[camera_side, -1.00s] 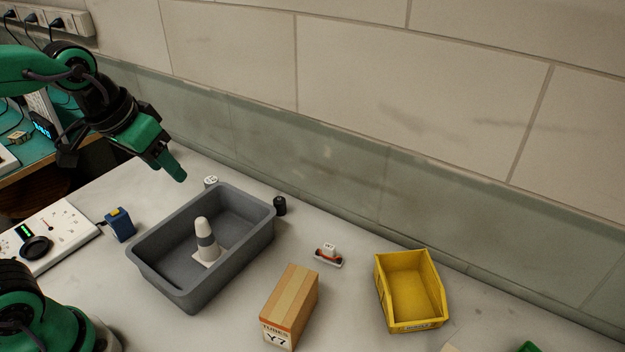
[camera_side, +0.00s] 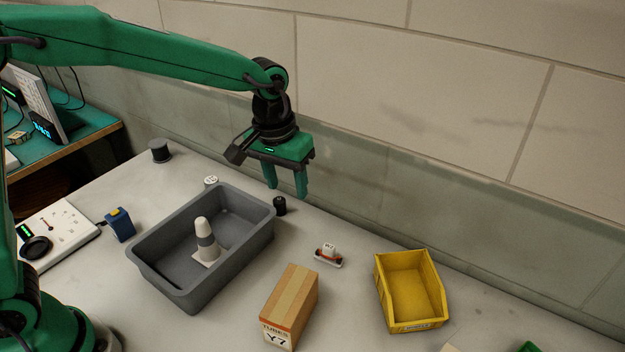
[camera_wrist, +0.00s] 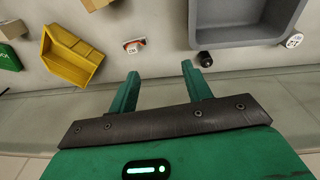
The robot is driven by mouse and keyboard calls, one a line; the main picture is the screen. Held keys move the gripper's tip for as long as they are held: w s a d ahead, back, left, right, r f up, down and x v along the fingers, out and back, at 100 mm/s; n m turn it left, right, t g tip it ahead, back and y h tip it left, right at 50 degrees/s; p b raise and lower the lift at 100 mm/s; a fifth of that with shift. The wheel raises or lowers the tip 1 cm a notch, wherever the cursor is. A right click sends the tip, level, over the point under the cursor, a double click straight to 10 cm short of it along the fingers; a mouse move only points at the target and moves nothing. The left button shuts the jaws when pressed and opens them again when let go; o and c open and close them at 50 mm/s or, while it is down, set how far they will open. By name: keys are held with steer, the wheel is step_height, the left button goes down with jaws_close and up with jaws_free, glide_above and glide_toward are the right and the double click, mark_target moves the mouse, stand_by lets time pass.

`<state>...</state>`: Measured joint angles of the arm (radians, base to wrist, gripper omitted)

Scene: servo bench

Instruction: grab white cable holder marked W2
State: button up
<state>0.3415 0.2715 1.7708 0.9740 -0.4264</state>
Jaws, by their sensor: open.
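A small white holder (camera_side: 329,249) with an orange-red band at its foot stands on the bench between the grey bin and the yellow bin. It also shows at the top of the wrist view (camera_wrist: 133,42). It bears a dark mark, too small to read surely as W2. My gripper (camera_side: 286,191) is open and empty, fingers pointing down, above the bench near the grey bin's back right corner. It is to the left of the holder in the side view and well above it. In the wrist view, the open fingers (camera_wrist: 160,70) have nothing between them.
A grey bin (camera_side: 161,278) holds a white and grey cone (camera_side: 203,229). A black knob (camera_side: 280,206), a white round piece (camera_side: 211,181), a tall carton (camera_side: 290,300) marked Y7 and a yellow bin (camera_side: 437,287) surround the holder's area. Bare bench lies around the holder.

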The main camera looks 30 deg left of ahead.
steer(key=g, duration=0.1)
glide_above(329, 246)
step_height(329, 246, down, 9)
steer(key=shift+d+f, duration=0.1)
steer(key=shift+f, duration=1.35)
steer(key=shift+f, duration=0.1)
steer(key=shift+f, duration=2.5)
steer(key=shift+c, duration=0.2)
jaws_close()
